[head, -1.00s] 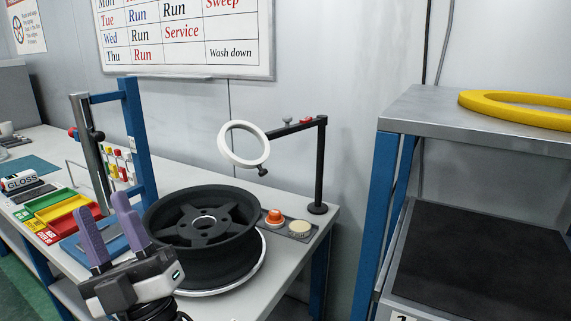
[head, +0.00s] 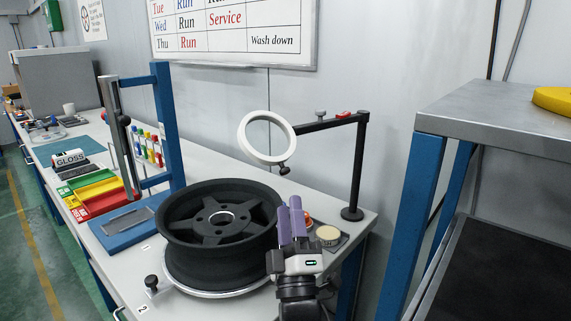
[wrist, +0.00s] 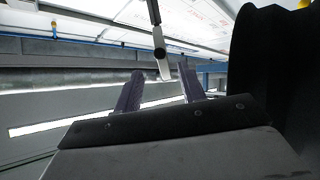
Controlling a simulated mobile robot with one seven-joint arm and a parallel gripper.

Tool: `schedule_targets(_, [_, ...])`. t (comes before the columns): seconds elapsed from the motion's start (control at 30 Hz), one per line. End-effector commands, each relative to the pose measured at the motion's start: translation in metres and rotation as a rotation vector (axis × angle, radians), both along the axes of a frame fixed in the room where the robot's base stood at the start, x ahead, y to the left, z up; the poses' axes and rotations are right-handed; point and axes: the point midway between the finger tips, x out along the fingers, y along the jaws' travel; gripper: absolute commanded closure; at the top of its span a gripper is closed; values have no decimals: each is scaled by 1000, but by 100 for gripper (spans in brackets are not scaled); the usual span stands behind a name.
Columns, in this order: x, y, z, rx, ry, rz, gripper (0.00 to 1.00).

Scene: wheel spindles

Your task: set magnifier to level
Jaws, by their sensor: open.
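The magnifier is a white ring (head: 247,148) with a small dark knob (head: 284,169) at its lower right. It hangs from a black arm (head: 325,124) on a black post (head: 354,172). The ring looks tilted, not flat. My gripper (head: 290,204) is open and empty, with its purple fingers pointing up, below and slightly right of the ring in the head view. In the wrist view a narrow white piece with a dark knob, probably the magnifier edge-on (wrist: 164,68), shows between and beyond the open fingers (wrist: 160,73). I cannot tell the exact gap.
A black wheel (head: 185,222) sits on a round plate left of my gripper. A blue frame (head: 164,120) stands behind the wheel. A grey shelf (head: 500,125) with blue legs is at the right.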

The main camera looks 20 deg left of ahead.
Motion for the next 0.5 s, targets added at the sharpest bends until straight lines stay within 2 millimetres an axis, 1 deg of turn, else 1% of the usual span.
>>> schedule_targets(0.03, [7,4,15,-1,3,1,60])
schedule_targets(0.3, [39,21,43,-1,1,3,60])
schedule_targets(0.5, [60,32,60,-1,1,3,60])
